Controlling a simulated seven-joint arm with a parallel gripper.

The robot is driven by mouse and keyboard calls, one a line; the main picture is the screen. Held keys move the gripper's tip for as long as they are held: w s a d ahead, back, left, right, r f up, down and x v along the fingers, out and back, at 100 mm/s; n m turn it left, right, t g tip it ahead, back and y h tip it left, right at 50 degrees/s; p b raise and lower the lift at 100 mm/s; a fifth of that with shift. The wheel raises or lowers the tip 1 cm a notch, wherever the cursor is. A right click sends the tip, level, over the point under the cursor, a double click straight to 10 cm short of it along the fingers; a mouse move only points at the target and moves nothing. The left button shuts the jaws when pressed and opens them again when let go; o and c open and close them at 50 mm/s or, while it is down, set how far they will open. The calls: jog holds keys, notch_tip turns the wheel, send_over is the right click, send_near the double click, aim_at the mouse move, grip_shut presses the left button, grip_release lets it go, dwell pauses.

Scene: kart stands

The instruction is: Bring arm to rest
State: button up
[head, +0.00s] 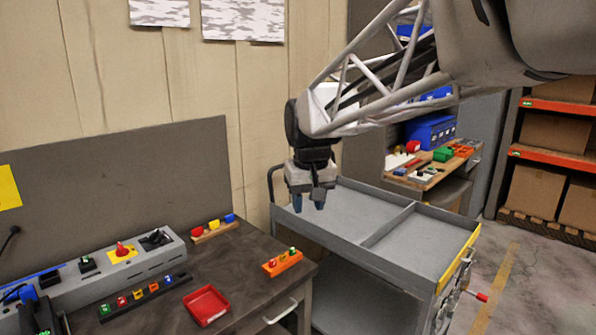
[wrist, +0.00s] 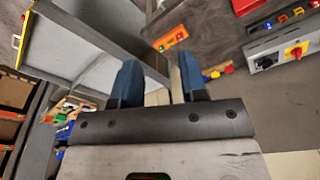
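My gripper (head: 309,203) hangs pointing down in the head view, above the left end of the grey cart (head: 345,215), with its blue fingertips apart and nothing between them. In the wrist view my gripper (wrist: 160,78) shows two blue fingers with a clear gap. My arm reaches in from the upper right, bent down at the wrist. The cart's top tray has a divider and looks empty in the parts I see. The exact height of the fingertips above the cart is hard to tell.
A dark workbench (head: 240,270) at left holds a red tray (head: 207,305), an orange block with buttons (head: 283,262), a grey control panel (head: 120,272) and a rack of coloured pieces (head: 214,228). Shelves with cardboard boxes (head: 553,145) stand at right. Floor is open right of the cart.

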jog(key=s+d+f+m, duration=0.1)
jog(key=s+d+f, duration=0.2)
jog(key=s, duration=0.6)
jog(key=s+d+f+m, duration=0.1)
jog(key=s+d+f, duration=0.3)
jog(key=s+d, duration=0.4)
jog(key=s+d+f+m, duration=0.1)
jog(key=s+d+f, duration=0.2)
jog(key=s, duration=0.8)
jog(key=shift+s+d+f+t+h, duration=0.2)
jog(key=shift+d+f+t+h, duration=0.15)
jog(key=shift+d, duration=0.8)
